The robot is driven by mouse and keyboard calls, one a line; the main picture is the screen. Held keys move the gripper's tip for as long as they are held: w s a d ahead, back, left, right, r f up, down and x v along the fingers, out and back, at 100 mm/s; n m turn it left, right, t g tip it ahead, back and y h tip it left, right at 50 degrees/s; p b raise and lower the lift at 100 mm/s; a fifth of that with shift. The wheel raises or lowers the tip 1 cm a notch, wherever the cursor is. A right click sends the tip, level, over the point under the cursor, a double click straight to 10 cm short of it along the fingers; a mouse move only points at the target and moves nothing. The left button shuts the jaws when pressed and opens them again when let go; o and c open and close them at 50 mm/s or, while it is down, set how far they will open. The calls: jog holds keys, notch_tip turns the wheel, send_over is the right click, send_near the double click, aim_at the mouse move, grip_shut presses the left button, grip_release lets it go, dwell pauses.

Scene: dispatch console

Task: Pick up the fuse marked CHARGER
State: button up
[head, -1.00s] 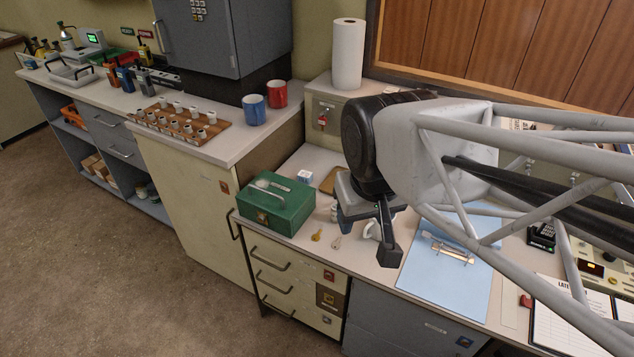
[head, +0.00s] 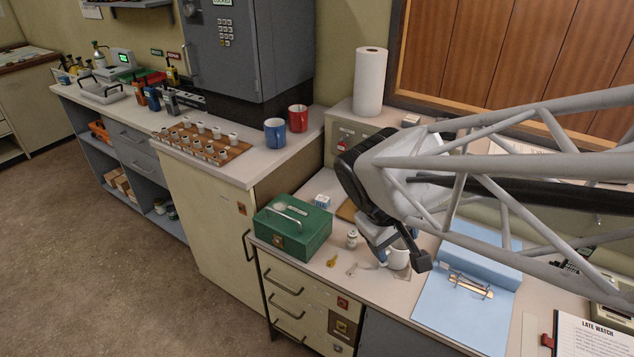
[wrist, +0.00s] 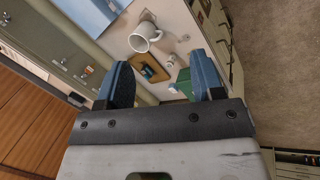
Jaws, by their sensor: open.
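I cannot read a CHARGER mark on anything in view. A wooden board (head: 246,147) on the cream cabinet top, left of the blue mug, carries several small white pieces (head: 217,132) that look like fuses; their marks are too small to tell. A small white cylinder (head: 351,239) stands on the desk right of the green cash box (head: 292,228); I cannot tell what it is. My gripper (head: 384,250) is open and empty above the desk, by the white mug (head: 399,258). In the wrist view my gripper (wrist: 162,62) has its blue fingers wide apart, pointing toward the desk.
Blue (head: 275,132) and red (head: 298,118) mugs stand right of the board, under a grey wall cabinet (head: 226,50). A paper roll (head: 370,82) stands behind my arm. Keys (head: 332,261) and a blue folder (head: 450,310) lie on the desk. Floor at left is clear.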

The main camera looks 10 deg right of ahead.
jog(key=w+d+f+n+h, duration=0.4)
jog(key=w+f+n+h, duration=0.15)
jog(key=w, duration=0.25)
jog(key=n+t+h, duration=0.2)
jog(key=n+t, duration=0.4)
jog(key=n, duration=0.6)
send_over(351, 237)
jog(key=s, duration=0.6)
notch_tip(351, 237, down, 13)
jog(key=w+a+f+n+t, duration=0.1)
jog(key=f+n, duration=0.1)
jog(key=w+a+f+n+y, duration=0.1)
jog(key=f+n, duration=0.1)
jog(key=f, duration=0.1)
jog(key=w+f+n+t, duration=0.1)
jog(key=f+n, duration=0.1)
jog(key=f, duration=0.1)
jog(key=shift+w+a+f+n+t+y, duration=0.15)
jog(key=shift+w+a+n+t+y, duration=0.15)
jog(key=shift+a+y, duration=0.1)
jog(key=shift+s, duration=0.1)
jog(key=shift+d, duration=0.1)
jog(key=shift+x, duration=1.25)
